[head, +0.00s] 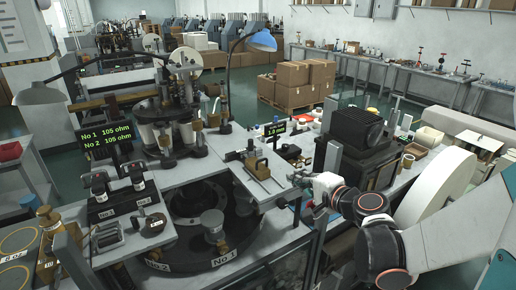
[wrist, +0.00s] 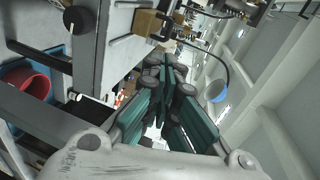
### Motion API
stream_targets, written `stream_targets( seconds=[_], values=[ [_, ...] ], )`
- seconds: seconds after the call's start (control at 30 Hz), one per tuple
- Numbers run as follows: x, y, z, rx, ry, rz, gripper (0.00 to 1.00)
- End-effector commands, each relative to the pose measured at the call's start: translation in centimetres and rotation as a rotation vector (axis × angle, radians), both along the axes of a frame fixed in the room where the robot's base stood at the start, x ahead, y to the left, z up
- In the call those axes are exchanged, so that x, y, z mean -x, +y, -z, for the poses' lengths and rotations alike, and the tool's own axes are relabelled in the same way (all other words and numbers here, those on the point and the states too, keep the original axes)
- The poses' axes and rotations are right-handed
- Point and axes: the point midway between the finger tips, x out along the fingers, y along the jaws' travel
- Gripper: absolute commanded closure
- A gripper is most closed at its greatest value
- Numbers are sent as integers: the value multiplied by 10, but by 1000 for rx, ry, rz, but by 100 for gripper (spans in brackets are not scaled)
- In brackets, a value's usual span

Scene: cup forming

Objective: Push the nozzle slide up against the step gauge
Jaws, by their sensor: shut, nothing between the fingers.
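A brass block (head: 262,169), which looks like the nozzle slide, sits on a pale plate near the right end of the grey bench in the head view. It seems to be the brass block (wrist: 147,23) near the top of the wrist view. A small dark fixture (head: 238,155) stands just left of it; I cannot tell for sure whether this is the step gauge. My gripper (wrist: 167,68) is shut and empty, with green-sided fingers pointing up the wrist view. Its tips are just below the brass block there; contact cannot be judged. In the head view my wrist is right of the block.
A dark finned machine (head: 357,145) stands to the right. A blue lamp (head: 262,41) hangs above. A round dark turntable (head: 205,230) lies under the bench front. A red bin (wrist: 27,80) shows in the wrist view.

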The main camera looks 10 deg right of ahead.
Motion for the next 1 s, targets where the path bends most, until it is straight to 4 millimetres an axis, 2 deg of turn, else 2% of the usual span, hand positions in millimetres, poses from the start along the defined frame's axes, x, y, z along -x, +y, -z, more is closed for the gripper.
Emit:
stream_targets(
  seconds=[0.13,0.27,0.8,1.0],
  values=[
    [4,-2,-7,-78,-16,4,100],
    [-5,2,-5,-85,-18,3,100],
    [-96,33,14,-82,-18,2,100],
    [-118,40,19,-80,-17,3,100]
  ],
)
